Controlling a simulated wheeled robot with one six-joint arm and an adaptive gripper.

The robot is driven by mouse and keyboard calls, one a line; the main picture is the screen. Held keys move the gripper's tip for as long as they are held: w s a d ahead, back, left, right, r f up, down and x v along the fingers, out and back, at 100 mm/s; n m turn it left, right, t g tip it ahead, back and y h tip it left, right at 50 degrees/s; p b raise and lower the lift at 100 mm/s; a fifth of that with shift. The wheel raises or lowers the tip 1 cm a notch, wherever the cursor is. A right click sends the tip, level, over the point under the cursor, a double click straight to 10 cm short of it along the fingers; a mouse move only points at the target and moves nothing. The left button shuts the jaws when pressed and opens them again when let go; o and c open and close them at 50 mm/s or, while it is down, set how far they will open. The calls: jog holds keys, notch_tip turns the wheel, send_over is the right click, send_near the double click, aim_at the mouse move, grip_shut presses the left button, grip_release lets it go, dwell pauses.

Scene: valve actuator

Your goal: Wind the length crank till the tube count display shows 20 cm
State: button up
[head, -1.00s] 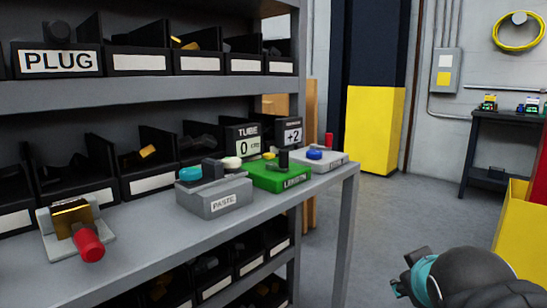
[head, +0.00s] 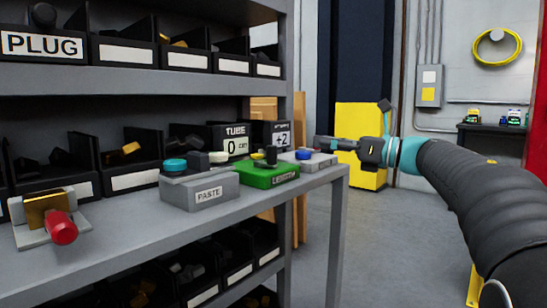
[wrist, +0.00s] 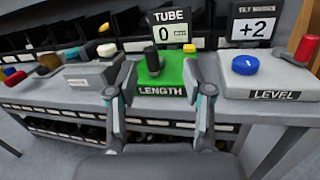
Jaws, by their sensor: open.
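The length crank (wrist: 152,58) is a black upright knob on a green box (wrist: 173,75) labelled LENGTH. The green box also shows in the head view (head: 268,176) near the shelf's right end. The tube display (wrist: 170,30) behind it reads 0 cm; it shows in the head view too (head: 236,144). My gripper (wrist: 160,95) is open and empty, its two fingers apart on either side of the green box in the wrist view. In the head view my gripper (head: 325,143) is right of the shelf, pointing left, apart from the crank.
A grey LEVEL box with a blue knob (wrist: 245,64) and a red handle (wrist: 306,48) stands right of the green box. A display reading +2 (wrist: 255,28) is behind it. A PASTE box (head: 208,193) stands left. Open floor (head: 385,240) lies right of the shelf.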

aim_at(272, 146)
jog(key=w+a, duration=0.1)
jog(key=a, duration=0.3)
jog(key=w+a+f+n+g, duration=0.1)
jog(key=a, duration=0.3)
jog(key=w+a+f+n+g, duration=0.1)
jog(key=w+a, duration=0.1)
jog(key=a, duration=0.3)
jog(key=shift+f, duration=0.15)
jog(key=shift+d, duration=0.1)
grip_shut()
